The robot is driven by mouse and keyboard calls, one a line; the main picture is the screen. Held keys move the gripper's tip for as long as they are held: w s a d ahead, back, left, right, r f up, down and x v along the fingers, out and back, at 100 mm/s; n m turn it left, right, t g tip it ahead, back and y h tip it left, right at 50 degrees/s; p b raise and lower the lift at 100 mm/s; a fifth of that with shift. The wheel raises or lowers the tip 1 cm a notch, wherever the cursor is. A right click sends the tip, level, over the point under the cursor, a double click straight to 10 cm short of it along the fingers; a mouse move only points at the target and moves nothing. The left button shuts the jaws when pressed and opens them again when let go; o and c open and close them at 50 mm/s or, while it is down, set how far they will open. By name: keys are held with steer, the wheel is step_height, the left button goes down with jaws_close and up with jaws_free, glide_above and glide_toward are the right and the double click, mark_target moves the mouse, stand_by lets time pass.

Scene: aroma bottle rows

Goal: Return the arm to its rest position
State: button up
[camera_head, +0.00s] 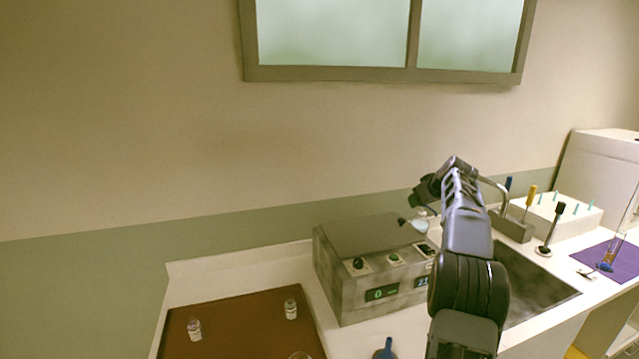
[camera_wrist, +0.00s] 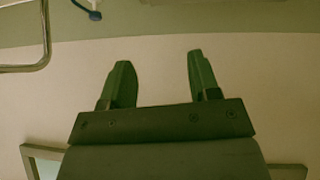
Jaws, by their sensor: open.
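My gripper (camera_wrist: 155,75) shows in the wrist view with its two fingers apart and nothing between them. Behind the fingers is the plain wall. In the head view my arm rises at the right of centre, and its gripper end (camera_head: 420,205) is folded over to the left, above the grey control box (camera_head: 375,270). The fingertips there are small and partly hidden by my own arm.
A brown tray (camera_head: 235,322) at lower left bears small bottles (camera_head: 194,328). A sink (camera_head: 530,285) lies behind my arm, with a faucet. Further right are a tool holder (camera_head: 512,228), a white rack (camera_head: 575,218) and a purple mat (camera_head: 622,262). A window (camera_head: 330,35) is above.

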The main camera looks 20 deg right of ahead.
steer(key=s+a+f+m+g, duration=0.1)
steer(key=a+f, duration=0.1)
steer(key=f, duration=0.1)
steer(key=s+a+f+m+g, duration=0.1)
steer(key=s+f+m, duration=0.1)
steer(key=f, duration=0.1)
steer(key=s+a+f+m+g, duration=0.1)
steer(key=s+a+f, duration=0.1)
steer(key=f, duration=0.1)
steer(key=shift+s+a+f+m+y, duration=0.1)
steer(key=shift+s+a+m+y, duration=0.1)
steer(key=shift+a+m+y, duration=0.15)
steer(key=s+a+f+n, duration=0.1)
steer(key=s+a+n, duration=0.1)
steer(key=s+a, duration=1)
steer(key=s+a+n+g, duration=0.1)
steer(key=s+a+n, duration=0.1)
steer(key=s+a, duration=1.1)
steer(key=a, duration=0.6)
steer(key=shift+s+a+f, duration=0.2)
steer(key=shift+s+f, duration=0.05)
steer(key=shift+f, duration=0.1)
